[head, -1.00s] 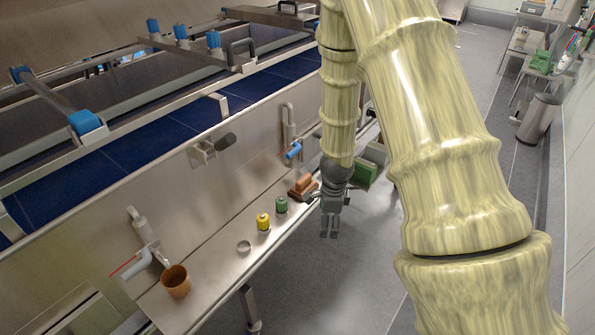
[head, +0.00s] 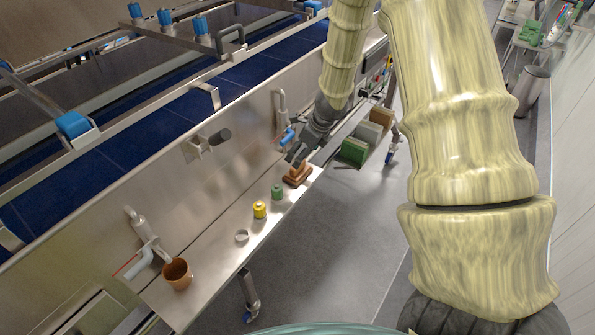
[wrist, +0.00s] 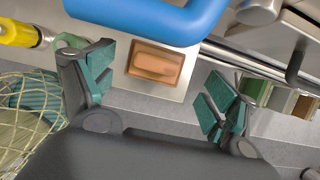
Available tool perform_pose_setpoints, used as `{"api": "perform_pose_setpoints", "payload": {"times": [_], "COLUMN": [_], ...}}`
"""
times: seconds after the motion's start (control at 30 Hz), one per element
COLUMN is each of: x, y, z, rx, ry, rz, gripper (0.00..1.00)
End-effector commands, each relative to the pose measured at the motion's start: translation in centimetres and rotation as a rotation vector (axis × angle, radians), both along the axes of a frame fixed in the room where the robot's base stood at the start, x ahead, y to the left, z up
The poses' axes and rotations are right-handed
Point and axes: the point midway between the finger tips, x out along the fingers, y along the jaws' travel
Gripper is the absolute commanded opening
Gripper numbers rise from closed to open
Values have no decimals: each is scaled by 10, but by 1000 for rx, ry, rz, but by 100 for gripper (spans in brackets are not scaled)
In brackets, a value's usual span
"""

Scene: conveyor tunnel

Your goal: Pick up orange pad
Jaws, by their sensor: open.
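The orange pad (head: 297,175), a small brown-orange block with a raised grip, lies at the far end of the steel shelf (head: 222,262). In the wrist view the pad (wrist: 156,64) shows whole, ahead of and between my fingers. My gripper (head: 297,154) is tilted beside the wall, just above and behind the pad in the head view. In the wrist view my gripper (wrist: 155,80) has its teal-padded fingers wide apart with nothing between them. The exact gap to the pad is hard to tell.
A blue-handled wall fitting (head: 286,137) is close to my gripper; its blue handle (wrist: 150,18) crosses the wrist view's top. A green can (head: 277,191), yellow can (head: 260,210), metal ring (head: 242,235) and brown pot (head: 177,274) stand along the shelf. Bins (head: 354,151) stand beyond its end.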

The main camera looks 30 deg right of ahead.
Motion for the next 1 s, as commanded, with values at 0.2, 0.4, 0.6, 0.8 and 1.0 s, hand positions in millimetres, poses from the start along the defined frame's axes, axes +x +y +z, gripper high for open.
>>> {"api": "perform_pose_setpoints", "payload": {"times": [0.2,0.4,0.6,0.8,1.0], "x": [2,6,12,12,12], "y": [1,3,5,6,6], "z": [-13,-35,-48,-51,-51], "rx": [2,-1,0,0,0], "ry": [1,2,1,1,1], "rz": [-2,0,-1,0,0], "gripper": [88,88,88,88,78]}}
